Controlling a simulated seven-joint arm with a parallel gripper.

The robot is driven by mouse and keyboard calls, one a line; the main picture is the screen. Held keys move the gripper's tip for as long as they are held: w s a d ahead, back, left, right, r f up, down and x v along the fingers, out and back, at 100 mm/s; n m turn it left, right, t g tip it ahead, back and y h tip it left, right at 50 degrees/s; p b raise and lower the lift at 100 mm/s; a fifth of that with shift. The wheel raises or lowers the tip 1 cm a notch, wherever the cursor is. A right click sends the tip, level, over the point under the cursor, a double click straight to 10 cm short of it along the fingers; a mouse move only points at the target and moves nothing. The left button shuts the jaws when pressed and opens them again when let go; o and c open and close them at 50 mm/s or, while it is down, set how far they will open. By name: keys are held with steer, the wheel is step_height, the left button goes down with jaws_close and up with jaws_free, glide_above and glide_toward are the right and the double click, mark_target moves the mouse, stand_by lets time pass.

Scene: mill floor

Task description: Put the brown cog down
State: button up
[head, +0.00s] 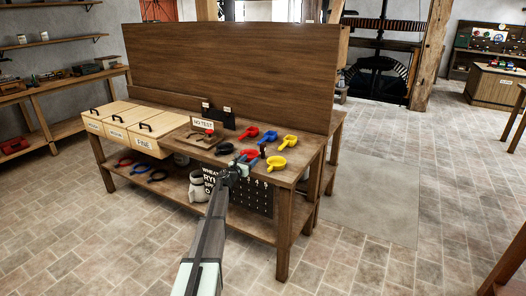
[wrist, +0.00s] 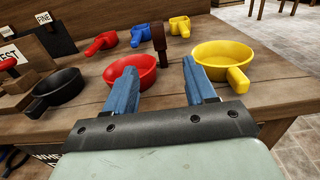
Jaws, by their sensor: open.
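No brown cog can be made out in either view. My gripper (head: 240,168) is over the front edge of the wooden bench (head: 200,163). In the wrist view my gripper (wrist: 157,68) has its blue fingers wide apart, with nothing held between them. A red scoop (wrist: 131,72) lies beyond and partly behind the left finger. A yellow scoop (wrist: 222,60) is beyond the right finger. A small upright brown piece (wrist: 159,38) with a dark lower part stands farther back between the fingers; I cannot tell what it is.
A black scoop (wrist: 58,88) is at left. Smaller red (wrist: 101,43), blue (wrist: 143,35) and yellow (wrist: 179,26) scoops stand behind. A sign marked "TO TEST" (head: 203,124) and labelled drawers (head: 143,141) are farther left. A tall wooden panel (head: 230,65) closes off the back.

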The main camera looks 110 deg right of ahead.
mark_target(262, 149)
steer(key=x, duration=1.3)
steer(key=shift+s+d+f, duration=0.15)
steer(key=shift+s+d, duration=0.05)
steer(key=shift+d, duration=0.15)
steer(key=shift+c, duration=0.3)
jaws_close()
